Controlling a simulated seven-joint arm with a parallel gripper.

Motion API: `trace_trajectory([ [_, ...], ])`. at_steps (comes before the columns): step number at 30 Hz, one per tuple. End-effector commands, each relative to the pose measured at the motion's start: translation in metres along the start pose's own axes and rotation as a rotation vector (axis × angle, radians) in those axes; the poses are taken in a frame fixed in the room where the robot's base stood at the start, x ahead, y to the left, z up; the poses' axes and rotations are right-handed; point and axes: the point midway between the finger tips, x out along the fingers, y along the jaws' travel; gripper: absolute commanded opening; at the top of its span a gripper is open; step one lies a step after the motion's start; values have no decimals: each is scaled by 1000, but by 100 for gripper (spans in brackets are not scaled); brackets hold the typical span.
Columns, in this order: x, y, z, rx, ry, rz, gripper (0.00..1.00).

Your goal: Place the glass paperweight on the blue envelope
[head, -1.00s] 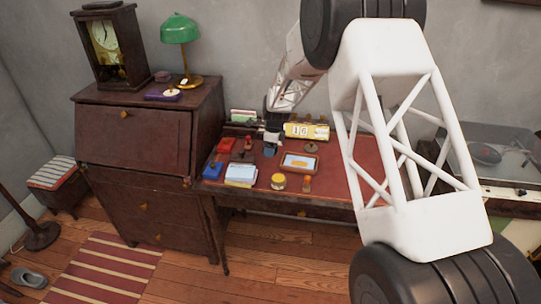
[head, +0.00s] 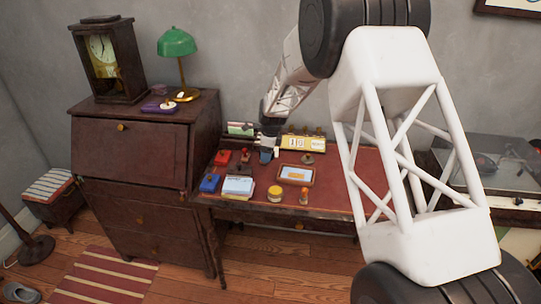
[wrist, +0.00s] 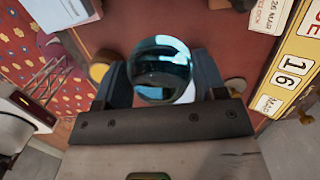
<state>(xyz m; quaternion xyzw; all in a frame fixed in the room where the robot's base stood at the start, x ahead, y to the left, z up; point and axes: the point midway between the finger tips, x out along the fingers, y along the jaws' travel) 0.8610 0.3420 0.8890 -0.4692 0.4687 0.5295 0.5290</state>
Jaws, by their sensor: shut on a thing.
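The glass paperweight (wrist: 163,70) is a clear, blue-tinted ball. In the wrist view it sits between the two fingers of my gripper (wrist: 162,82), which is shut on it. In the head view my gripper (head: 267,150) is small, above the back of the red desk top; the ball is hard to make out there. A pale blue envelope (head: 238,185) appears to lie on top of a paper stack near the desk's front left, in front of and left of my gripper. A pale paper corner, perhaps the same stack, shows in the wrist view (wrist: 65,12).
A yellow calendar (head: 303,143) stands behind right of my gripper. A framed tray (head: 296,174), yellow-lidded jar (head: 274,193), wooden stamp (head: 303,197), blue box (head: 210,183) and red box (head: 222,157) surround the stack. The desk's right side looks clear where visible.

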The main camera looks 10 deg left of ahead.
Motion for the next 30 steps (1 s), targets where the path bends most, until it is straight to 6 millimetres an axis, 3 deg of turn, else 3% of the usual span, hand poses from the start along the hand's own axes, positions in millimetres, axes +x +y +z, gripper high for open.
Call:
trace_trajectory([
  [11, -6, -3, -14, -118, 6, 12, 32],
  [30, -30, -15, -80, -720, 8, 85, 32],
])
